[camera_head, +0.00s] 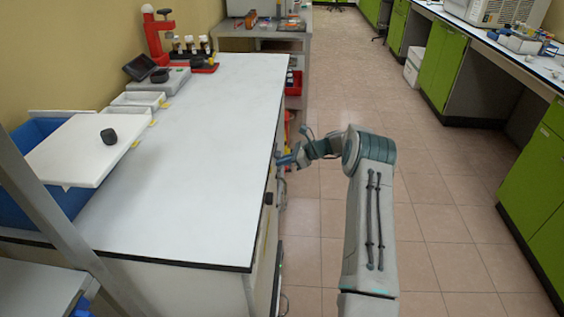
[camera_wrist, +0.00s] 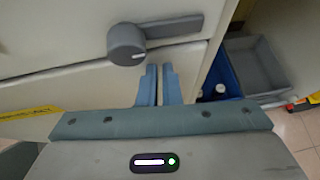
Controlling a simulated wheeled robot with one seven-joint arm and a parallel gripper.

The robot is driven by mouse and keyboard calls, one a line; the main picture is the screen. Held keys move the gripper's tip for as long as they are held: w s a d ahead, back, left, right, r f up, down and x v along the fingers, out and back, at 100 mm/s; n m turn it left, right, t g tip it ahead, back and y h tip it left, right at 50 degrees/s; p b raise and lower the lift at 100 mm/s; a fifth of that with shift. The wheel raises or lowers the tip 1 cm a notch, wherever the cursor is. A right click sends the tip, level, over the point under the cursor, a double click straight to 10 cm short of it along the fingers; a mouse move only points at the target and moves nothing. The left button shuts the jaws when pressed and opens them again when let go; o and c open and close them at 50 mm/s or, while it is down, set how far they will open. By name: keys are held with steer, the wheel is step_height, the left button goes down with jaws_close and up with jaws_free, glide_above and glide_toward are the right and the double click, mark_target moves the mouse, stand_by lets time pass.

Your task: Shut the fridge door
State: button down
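In the wrist view a pale panel (camera_wrist: 60,35) fills the upper left and carries a grey lever handle with a round knob (camera_wrist: 125,45). A seam separates it from the pale panel below (camera_wrist: 30,95). I cannot tell which one is the fridge door, or how far any door stands open. My gripper (camera_wrist: 160,72) points at the panels just below the handle. Its two blue fingers are close together with a narrow gap and nothing visible between them; contact is unclear. In the head view my gripper (camera_head: 284,160) is beside the bench's right side, whose front is mostly hidden.
The white bench (camera_head: 205,165) runs along the left, with a blue bin (camera_head: 40,205) and red stand (camera_head: 158,38). Green cabinets (camera_head: 442,66) line the right. The tiled aisle between is clear. A grey bin (camera_wrist: 260,65) stands right of the panels.

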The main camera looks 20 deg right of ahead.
steer(key=shift+w+a+r, duration=0.15)
steer(key=shift+a+r, duration=0.05)
steer(key=shift+a, duration=0.6)
steer(key=w+d+f+v, duration=0.1)
steer(key=d+f+v, duration=0.15)
steer(key=v, duration=1.25)
steer(key=s+a+r+n+g+h+p, duration=0.25)
steer(key=s+a+r+n, duration=0.35)
steer(key=s+a+r, duration=0.3)
steer(key=s+a+r+n+g+h+p, duration=0.1)
steer(key=s+a+r+n+h+p, duration=0.2)
steer(key=s+a+r+n, duration=0.55)
steer(key=s+a+r+n+h+p, duration=0.1)
steer(key=s+r+n, duration=0.3)
steer(key=s, duration=0.8)
steer(key=s+a+r+n+t+h+p, duration=0.1)
steer(key=s+r+n+h+p, duration=0.3)
steer(key=s, duration=0.9)
steer(key=shift+a+r, duration=0.2)
steer(key=shift+a, duration=0.05)
